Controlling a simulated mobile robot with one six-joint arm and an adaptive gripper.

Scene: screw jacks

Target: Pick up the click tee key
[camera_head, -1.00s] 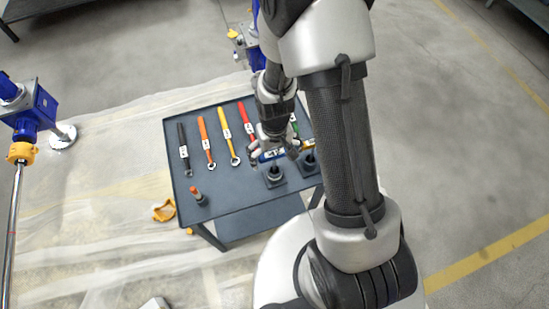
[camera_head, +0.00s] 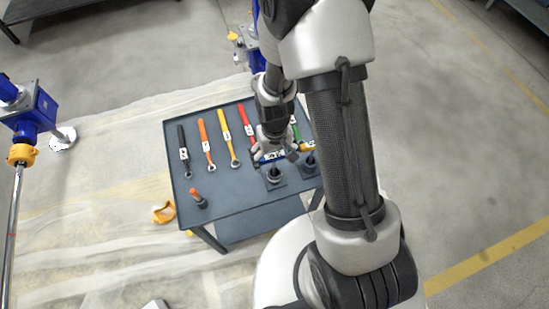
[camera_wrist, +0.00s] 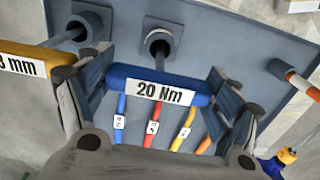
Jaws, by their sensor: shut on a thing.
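The click tee key has a blue crossbar handle with a white "20 Nm" label. In the wrist view the handle (camera_wrist: 120,72) lies between my fingers, and in the head view the blue bar (camera_head: 271,157) shows under my gripper. My gripper (camera_wrist: 158,98) is shut on this handle, with a finger at each end of it; in the head view my gripper (camera_head: 274,152) is over the cart. The key's shaft points to a dark round holder (camera_wrist: 160,43). I cannot tell how deep the tip sits in it.
A yellow-handled tee key (camera_wrist: 12,62) stands close beside, at a second holder (camera_wrist: 90,22). Black, orange, yellow and red wrenches lie on the grey cart top (camera_head: 235,195). An orange-tipped tool (camera_head: 198,198) stands near the front left edge. The cart's front middle is clear.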

